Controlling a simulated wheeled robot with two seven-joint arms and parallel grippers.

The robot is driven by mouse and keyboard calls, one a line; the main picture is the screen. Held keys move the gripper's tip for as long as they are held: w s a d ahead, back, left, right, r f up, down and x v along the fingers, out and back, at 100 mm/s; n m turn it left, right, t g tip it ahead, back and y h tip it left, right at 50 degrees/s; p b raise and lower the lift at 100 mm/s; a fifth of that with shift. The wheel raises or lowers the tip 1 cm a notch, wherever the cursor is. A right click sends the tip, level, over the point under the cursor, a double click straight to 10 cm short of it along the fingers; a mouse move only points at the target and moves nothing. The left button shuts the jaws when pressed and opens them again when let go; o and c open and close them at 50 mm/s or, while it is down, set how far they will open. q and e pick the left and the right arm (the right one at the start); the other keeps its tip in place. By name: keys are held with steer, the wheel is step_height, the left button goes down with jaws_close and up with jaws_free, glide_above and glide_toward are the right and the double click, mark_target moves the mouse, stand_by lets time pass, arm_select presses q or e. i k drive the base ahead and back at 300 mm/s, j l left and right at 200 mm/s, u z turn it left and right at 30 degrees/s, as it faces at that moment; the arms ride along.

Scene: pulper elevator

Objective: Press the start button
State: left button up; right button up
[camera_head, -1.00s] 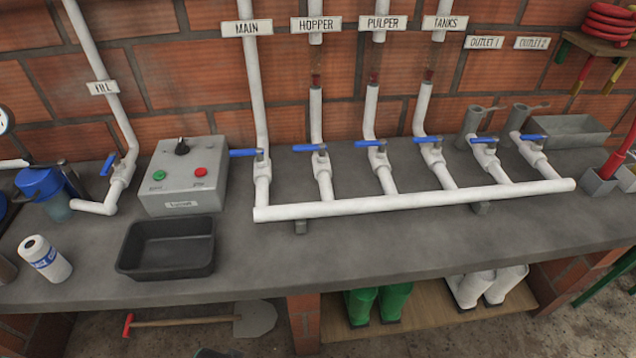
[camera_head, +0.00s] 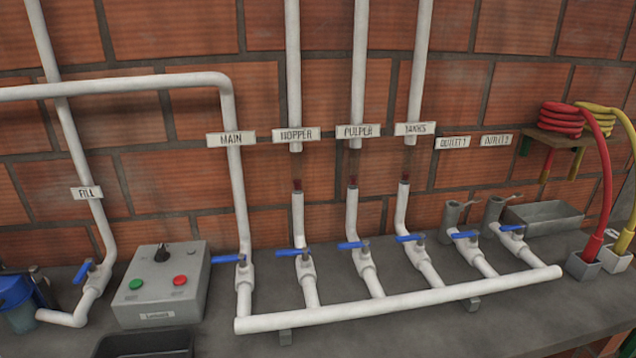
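The start button is the green round button (camera_head: 136,284) on the left of the sloped face of a grey control box (camera_head: 163,310). A red button (camera_head: 180,280) sits to its right, and a black knob (camera_head: 161,252) stands on the box above and between them. The small labels by the buttons are too blurred to read for sure. The box stands on the counter at the left, against the brick wall. Neither of my grippers shows in the head view, and nothing covers the buttons.
A black tray (camera_head: 146,346) lies in front of the box, cut off by the bottom edge. A white pipe manifold (camera_head: 400,308) with several blue-handled valves runs to the right. A fill pipe (camera_head: 73,318) and blue-lidded container (camera_head: 17,292) stand at the left.

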mark_target(135, 284)
steer(key=u, duration=1.25)
